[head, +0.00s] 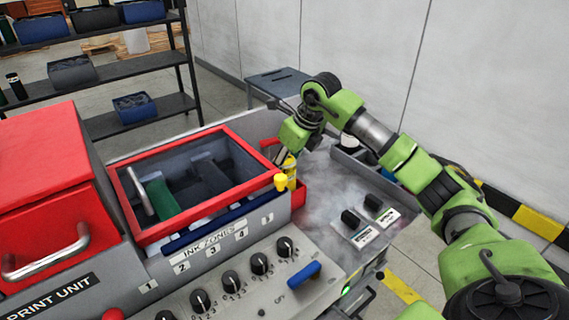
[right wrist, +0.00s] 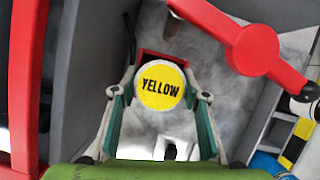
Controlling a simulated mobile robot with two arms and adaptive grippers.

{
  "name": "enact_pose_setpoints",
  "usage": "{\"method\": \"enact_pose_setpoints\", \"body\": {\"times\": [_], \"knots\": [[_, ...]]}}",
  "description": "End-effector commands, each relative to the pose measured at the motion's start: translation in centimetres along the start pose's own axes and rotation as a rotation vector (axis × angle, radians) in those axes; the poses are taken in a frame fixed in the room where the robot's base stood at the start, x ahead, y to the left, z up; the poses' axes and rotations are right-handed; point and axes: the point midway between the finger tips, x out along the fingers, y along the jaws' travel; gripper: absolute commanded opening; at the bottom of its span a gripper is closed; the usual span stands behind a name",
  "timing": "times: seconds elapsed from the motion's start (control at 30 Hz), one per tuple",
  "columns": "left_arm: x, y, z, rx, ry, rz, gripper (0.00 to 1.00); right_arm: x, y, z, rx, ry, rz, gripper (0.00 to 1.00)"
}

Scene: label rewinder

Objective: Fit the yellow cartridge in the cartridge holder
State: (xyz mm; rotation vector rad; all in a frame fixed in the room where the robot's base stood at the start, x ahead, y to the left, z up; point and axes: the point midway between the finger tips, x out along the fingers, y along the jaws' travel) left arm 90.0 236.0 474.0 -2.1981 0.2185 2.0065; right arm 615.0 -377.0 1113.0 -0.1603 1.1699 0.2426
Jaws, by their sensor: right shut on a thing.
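The yellow cartridge (head: 290,166) is upright at the right end of the red-framed ink unit. Its round end, marked YELLOW, shows in the right wrist view (right wrist: 160,86). My right gripper (right wrist: 160,98) is shut on it, with one finger on each side. In the head view the gripper (head: 288,153) comes down on it from above. A red holder part (head: 299,194) is right at the cartridge's lower end, and red also shows behind the cartridge in the right wrist view (right wrist: 160,58). I cannot tell how deep the cartridge sits. My left gripper is not in view.
A red arm with a round end (right wrist: 253,50) is close to the right gripper. The ink unit's red frame (head: 240,140) lies left. Control knobs (head: 259,264) are in front.

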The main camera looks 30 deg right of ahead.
Motion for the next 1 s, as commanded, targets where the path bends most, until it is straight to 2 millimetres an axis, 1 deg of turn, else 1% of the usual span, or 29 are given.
{"method": "enact_pose_setpoints", "body": {"times": [0.17, 0.6, 0.63, 0.67, 0.7, 1.0], "knots": [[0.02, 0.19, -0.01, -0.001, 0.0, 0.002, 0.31, -0.09, -0.04, 0.09, 0.0, -0.003, -0.001, 0.0], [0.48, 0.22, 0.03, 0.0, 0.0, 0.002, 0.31, 0.48, -0.04, -0.14, 0.0, -0.003, -0.001, 0.0], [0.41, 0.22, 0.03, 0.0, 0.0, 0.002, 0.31, 0.4, -0.03, -0.11, 0.0, -0.004, -0.001, 0.49], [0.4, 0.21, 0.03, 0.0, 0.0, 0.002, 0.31, 0.4, -0.03, -0.11, 0.0, -0.004, -0.001, 0.57], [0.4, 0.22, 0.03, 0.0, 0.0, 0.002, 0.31, 0.4, -0.03, -0.12, 0.0, -0.003, -0.001, 0.61], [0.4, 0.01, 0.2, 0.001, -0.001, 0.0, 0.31, 0.55, -0.01, -0.28, 0.0, 0.002, 0.0, 0.61]]}}
